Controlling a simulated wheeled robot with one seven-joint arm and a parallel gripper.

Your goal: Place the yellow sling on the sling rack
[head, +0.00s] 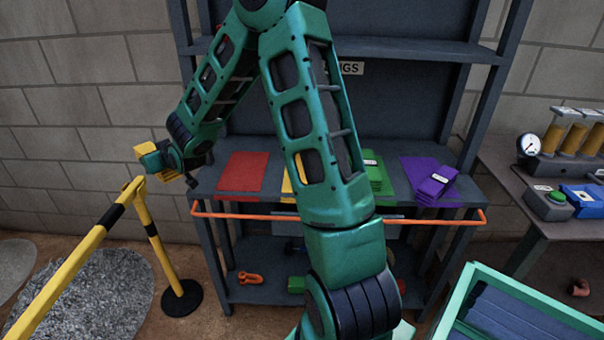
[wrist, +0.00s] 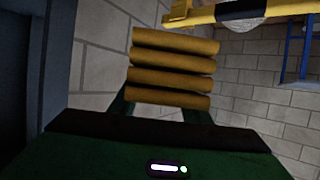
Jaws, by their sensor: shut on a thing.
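The yellow sling (head: 142,149) is a folded bundle held at the end of my gripper (head: 151,158), left of the sling rack and above the yellow barrier post. In the wrist view the sling (wrist: 172,72) shows as several stacked yellow layers between the fingers. The sling rack (head: 210,198) is a dark shelf unit with coloured patches on its middle shelf. The red patch (head: 243,171) is bare. The yellow patch (head: 291,175) is mostly hidden behind my arm. Green slings (head: 376,178) and purple slings (head: 428,182) lie stacked to the right.
An orange rail (head: 245,216) runs along the shelf front. A yellow and black barrier (head: 75,255) stands at the left. A bench with a gauge (head: 529,145) is at the right. A teal-edged crate (head: 535,298) is at the lower right. An orange shackle (head: 250,278) lies on the lower shelf.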

